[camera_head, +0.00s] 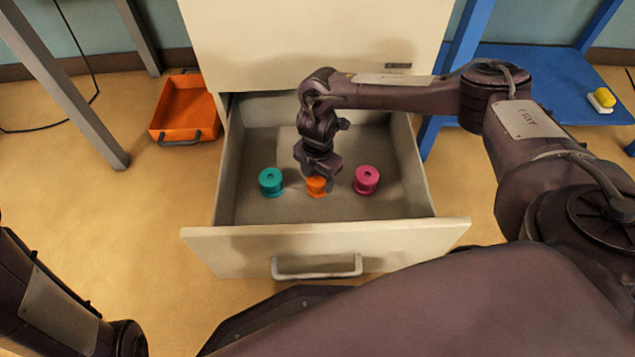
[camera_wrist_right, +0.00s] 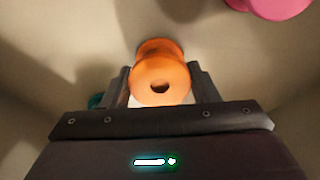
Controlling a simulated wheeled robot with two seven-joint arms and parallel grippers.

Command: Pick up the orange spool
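The orange spool (camera_head: 316,186) stands on the floor of the open drawer, between the teal spool (camera_head: 271,181) and the pink spool (camera_head: 367,180). My right gripper (camera_head: 318,177) points down over it and hides part of it. In the right wrist view the orange spool (camera_wrist_right: 161,80) sits between the two fingers (camera_wrist_right: 160,82), one on each side. The fingers lie very close to its sides; I cannot tell if they press on it. My left arm shows at the lower left, its gripper out of view.
The drawer (camera_head: 232,243) is pulled out of a cream cabinet (camera_head: 310,40); its walls surround the gripper. An orange bin (camera_head: 183,108) is on the floor at left. A blue shelf (camera_head: 530,80) at right carries a yellow-and-white object (camera_head: 602,98).

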